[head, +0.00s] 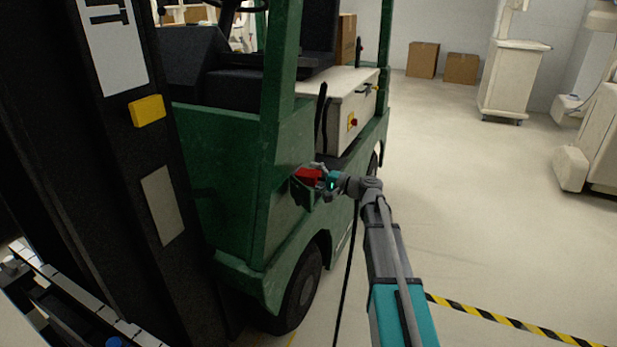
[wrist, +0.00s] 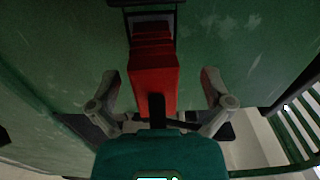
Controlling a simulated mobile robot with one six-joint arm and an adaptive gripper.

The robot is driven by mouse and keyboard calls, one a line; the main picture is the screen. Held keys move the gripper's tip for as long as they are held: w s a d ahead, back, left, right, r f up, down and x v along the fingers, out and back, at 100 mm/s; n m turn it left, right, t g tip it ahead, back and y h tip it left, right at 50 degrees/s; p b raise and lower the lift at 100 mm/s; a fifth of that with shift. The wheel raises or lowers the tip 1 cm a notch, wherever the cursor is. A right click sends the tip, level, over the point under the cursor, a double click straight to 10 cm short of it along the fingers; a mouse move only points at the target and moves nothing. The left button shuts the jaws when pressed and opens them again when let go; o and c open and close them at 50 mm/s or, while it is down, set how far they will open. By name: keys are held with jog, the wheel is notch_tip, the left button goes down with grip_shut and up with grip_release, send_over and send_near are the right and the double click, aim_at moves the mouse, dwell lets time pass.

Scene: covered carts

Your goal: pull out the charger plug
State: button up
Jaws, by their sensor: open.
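The charger plug is a red block with a black cable end. In the wrist view the red plug (wrist: 153,80) stands out from a dark socket (wrist: 152,18) in the green panel; whether it is fully seated I cannot tell. In the head view the plug (head: 308,176) shows at the side of the green forklift (head: 280,150). My gripper (wrist: 161,88) is open, one finger on each side of the plug, with a gap on both sides. It also shows in the head view (head: 318,176), at the plug. A black cable (head: 347,270) hangs down below my gripper.
The forklift's dark mast (head: 100,160) stands at the left and its front wheel (head: 300,295) below. A white covered cart (head: 510,80) and cardboard boxes (head: 423,60) stand at the back right. Yellow-black tape (head: 500,322) crosses the floor.

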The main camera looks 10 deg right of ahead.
aim_at(318, 181)
jog(key=shift+w+a+f+b, duration=0.35)
jog(key=shift+w+a+b, duration=0.15)
jog(key=shift+w+a, duration=0.3)
dwell(0.9)
jog(key=shift+w, duration=0.1)
grip_shut()
jog(key=shift+s+d+f, duration=0.2)
jog(key=shift+s+d, duration=0.25)
jog(key=shift+s, duration=0.05)
dwell(0.5)
jog(key=shift+s+d+f, duration=0.35)
jog(key=shift+s+d, duration=0.2)
jog(key=shift+s, duration=0.2)
jog(key=shift+v, duration=1.1)
jog(key=shift+s+d, duration=0.15)
jog(key=shift+d, duration=0.1)
jog(key=shift+r, duration=0.15)
jog(key=shift+r, duration=0.1)
